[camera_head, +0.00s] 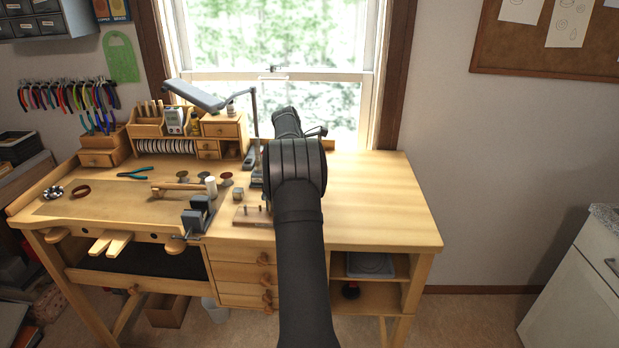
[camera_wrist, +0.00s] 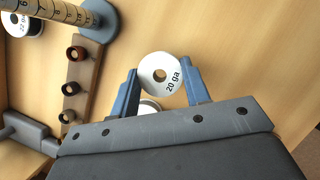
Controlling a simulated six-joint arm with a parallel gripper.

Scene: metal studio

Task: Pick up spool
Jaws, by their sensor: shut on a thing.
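The spool (camera_wrist: 173,82) is a white disc with a dark centre hole and the marking "20 ga", in the middle of the wrist view. My gripper (camera_wrist: 160,75) has its two blue fingers on either side of the spool, shut on it. A second white rounded part (camera_wrist: 149,107) shows just below the disc, between the fingers; I cannot tell if it is the spool's other flange. In the head view my dark arm hides the gripper and the held spool.
Another spool (camera_wrist: 17,24), marked "22 ga", is at the upper left of the wrist view, near a numbered rod (camera_wrist: 48,9) and a wooden strip with dark-topped pegs (camera_wrist: 80,76). The workbench (camera_head: 375,205) is bare on its right; tools crowd its left.

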